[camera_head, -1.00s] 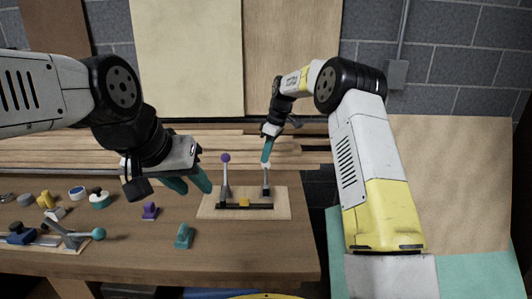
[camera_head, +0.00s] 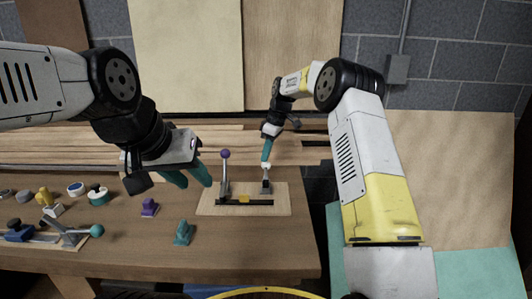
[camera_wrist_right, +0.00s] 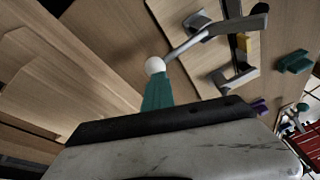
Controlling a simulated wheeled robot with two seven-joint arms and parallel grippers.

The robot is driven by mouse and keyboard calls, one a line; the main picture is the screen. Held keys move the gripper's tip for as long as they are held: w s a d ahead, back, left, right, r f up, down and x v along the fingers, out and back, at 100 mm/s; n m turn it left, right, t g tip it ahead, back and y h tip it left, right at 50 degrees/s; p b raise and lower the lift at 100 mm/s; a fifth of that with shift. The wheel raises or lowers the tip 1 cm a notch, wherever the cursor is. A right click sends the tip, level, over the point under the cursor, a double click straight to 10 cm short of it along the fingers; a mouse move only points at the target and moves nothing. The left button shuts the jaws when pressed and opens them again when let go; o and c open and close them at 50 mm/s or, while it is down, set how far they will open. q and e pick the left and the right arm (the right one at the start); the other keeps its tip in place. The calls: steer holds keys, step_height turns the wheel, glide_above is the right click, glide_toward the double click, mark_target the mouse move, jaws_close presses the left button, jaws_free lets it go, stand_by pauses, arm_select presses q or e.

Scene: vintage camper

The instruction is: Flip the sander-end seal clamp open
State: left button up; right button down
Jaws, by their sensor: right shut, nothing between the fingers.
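A pale board (camera_head: 283,206) on the workbench carries two grey lever clamps joined by a dark bar with a yellow block (camera_head: 244,199). The left clamp's lever (camera_head: 225,172) stands upright with a purple knob. The right clamp (camera_head: 266,187) has a white ball knob (camera_wrist_right: 155,65) on a grey lever (camera_wrist_right: 188,42). I cannot tell by a label which is the sander-end clamp. My right gripper (camera_head: 266,151) is shut, pointing down, its teal fingertips at the white knob, with nothing between them. My left gripper (camera_head: 190,178) is open and empty, above the bench left of the purple knob.
Small purple (camera_head: 149,207) and teal (camera_head: 184,233) pieces stand left of the board. Another clamp with a teal knob (camera_head: 97,229) and several small parts crowd the bench's left end. Long planks (camera_head: 60,155) lie behind. The bench ends right of the board.

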steer(key=shift+f, duration=0.2)
arm_select(q)
steer(key=shift+d, duration=0.35)
arm_select(e)
steer(key=w+a+v, duration=0.1)
steer(key=v, duration=1.2)
steer(key=shift+w+a+r, duration=0.15)
steer(key=shift+w+a, duration=0.1)
steer(key=shift+a, duration=0.05)
steer(key=shift+r, duration=0.1)
